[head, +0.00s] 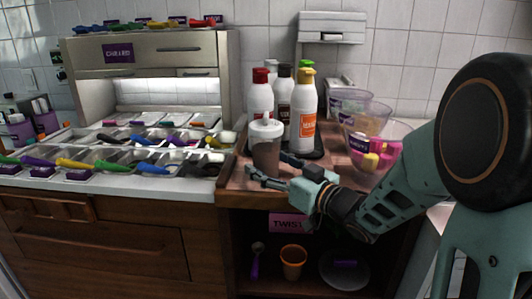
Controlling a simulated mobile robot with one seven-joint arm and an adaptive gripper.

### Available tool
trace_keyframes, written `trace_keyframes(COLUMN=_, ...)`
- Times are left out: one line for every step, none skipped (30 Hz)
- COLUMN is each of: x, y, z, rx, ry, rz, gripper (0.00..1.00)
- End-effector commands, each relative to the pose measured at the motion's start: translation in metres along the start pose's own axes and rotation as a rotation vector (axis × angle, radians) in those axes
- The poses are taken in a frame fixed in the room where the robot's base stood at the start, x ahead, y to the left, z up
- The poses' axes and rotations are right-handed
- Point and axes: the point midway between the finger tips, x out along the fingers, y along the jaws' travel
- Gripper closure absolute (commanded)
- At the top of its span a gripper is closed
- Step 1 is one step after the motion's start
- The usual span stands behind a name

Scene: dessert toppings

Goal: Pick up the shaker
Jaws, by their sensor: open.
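The shaker (266,145) has a white lid and a clear body with dark brown contents. It stands upright near the left front of the wooden counter. My gripper (267,166) comes in low from the right and is open. One finger crosses in front of the shaker's base, and the other shows at the right side of the shaker. I cannot tell whether either finger touches it. Part of the shaker's base is hidden by the near finger.
Several sauce bottles (303,125) stand close behind the shaker on a dark tray. Clear bowls (367,120) stand to the right, beside my arm. A topping station (115,150) with colored scoops borders the counter on the left. The counter's front edge is close below my gripper.

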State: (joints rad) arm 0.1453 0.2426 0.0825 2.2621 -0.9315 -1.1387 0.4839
Motion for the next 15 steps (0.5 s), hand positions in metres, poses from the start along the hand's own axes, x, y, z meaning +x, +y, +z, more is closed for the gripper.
trace_keyframes(x=0.0066, y=-0.0010, z=0.0019, rx=0.001, ry=0.000, rz=-0.002, gripper=0.31)
trace_keyframes(x=0.0091, y=-0.0007, z=0.0019, rx=0.001, ry=-0.001, rz=-0.001, gripper=0.31)
trace_keyframes(x=0.0116, y=-0.0004, z=0.0014, rx=0.000, ry=-0.001, rz=-0.001, gripper=0.31)
trace_keyframes(x=0.0128, y=-0.0004, z=0.0010, rx=0.000, ry=-0.001, rz=-0.001, gripper=0.31)
trace_keyframes(x=0.0135, y=-0.0004, z=0.0007, rx=0.000, ry=-0.001, rz=0.000, gripper=0.31)
trace_keyframes(x=0.0138, y=-0.0003, z=0.0004, rx=0.000, ry=-0.001, rz=0.000, gripper=0.31)
trace_keyframes(x=0.0138, y=-0.0003, z=0.0003, rx=0.001, ry=-0.001, rz=0.000, gripper=0.31)
trace_keyframes(x=0.0137, y=-0.0002, z=0.0002, rx=0.001, ry=-0.001, rz=0.000, gripper=0.31)
trace_keyframes(x=0.0136, y=-0.0002, z=0.0002, rx=0.001, ry=-0.001, rz=0.000, gripper=0.31)
trace_keyframes(x=0.0135, y=-0.0002, z=0.0002, rx=0.001, ry=-0.001, rz=0.000, gripper=0.31)
trace_keyframes(x=0.0135, y=-0.0002, z=0.0002, rx=0.001, ry=-0.001, rz=0.000, gripper=0.31)
trace_keyframes(x=0.0134, y=-0.0002, z=0.0002, rx=0.001, ry=-0.001, rz=0.000, gripper=0.35)
trace_keyframes(x=0.0134, y=-0.0002, z=0.0002, rx=0.000, ry=-0.001, rz=0.000, gripper=0.38)
trace_keyframes(x=0.0134, y=-0.0002, z=0.0002, rx=0.000, ry=-0.001, rz=0.000, gripper=0.42)
trace_keyframes(x=0.0133, y=-0.0002, z=0.0002, rx=0.000, ry=-0.001, rz=0.000, gripper=0.46)
